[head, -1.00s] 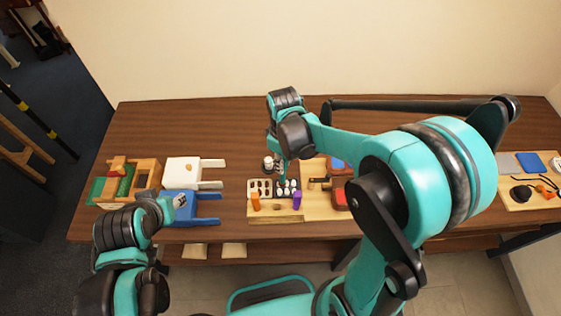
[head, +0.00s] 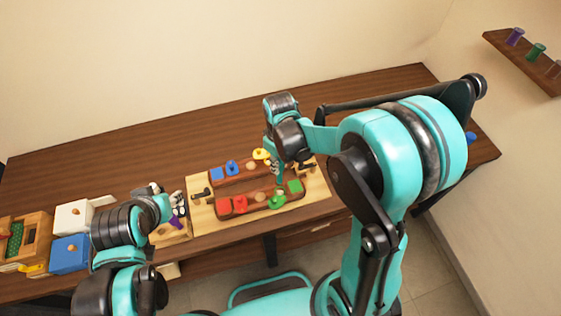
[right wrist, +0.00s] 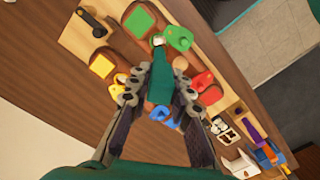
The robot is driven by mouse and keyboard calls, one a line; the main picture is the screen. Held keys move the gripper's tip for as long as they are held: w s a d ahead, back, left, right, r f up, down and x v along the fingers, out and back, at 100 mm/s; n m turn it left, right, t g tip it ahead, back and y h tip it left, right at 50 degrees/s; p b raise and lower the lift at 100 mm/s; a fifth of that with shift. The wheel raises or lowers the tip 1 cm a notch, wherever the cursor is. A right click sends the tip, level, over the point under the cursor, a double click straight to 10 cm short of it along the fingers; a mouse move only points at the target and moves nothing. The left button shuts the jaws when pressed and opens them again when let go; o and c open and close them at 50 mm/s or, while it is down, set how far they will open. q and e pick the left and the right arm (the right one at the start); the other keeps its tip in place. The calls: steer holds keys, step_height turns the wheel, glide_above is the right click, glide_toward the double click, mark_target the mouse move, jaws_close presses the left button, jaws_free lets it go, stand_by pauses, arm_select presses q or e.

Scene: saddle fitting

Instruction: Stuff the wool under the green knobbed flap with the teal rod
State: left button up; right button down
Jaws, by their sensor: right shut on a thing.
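The board (head: 318,208) carries red, blue, yellow and green knobbed flaps and square patches. The green knobbed flap (head: 278,201) lies near its front right; it also shows at the top of the right wrist view (right wrist: 178,38). My right gripper (head: 276,168) is over the board and shut on the dark teal rod, which shows between the fingers in the right wrist view (right wrist: 161,78). The rod's far end is beside the green flap, with a small pale bit there; I cannot tell if that is wool. My left gripper (head: 176,203) is by the tool tray; its fingers are unclear.
A green square (head: 295,186) sits right of the flap. The tool tray (head: 170,238) stands left of the board. White (head: 72,217) and blue (head: 69,255) boxes are further left. The table behind the board is clear.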

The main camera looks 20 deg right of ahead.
mark_target(280, 177)
steer(key=shift+d, duration=0.15)
steer(key=shift+a+f+b, duration=0.2)
steer(key=shift+f+b, duration=0.5)
steer(key=shift+f, duration=0.25)
steer(key=shift+f+b, duration=1.1)
steer(key=shift+f, duration=0.5)
steer(key=shift+d, duration=0.1)
steer(key=shift+f+b, duration=1.6)
steer(key=shift+f, duration=0.05)
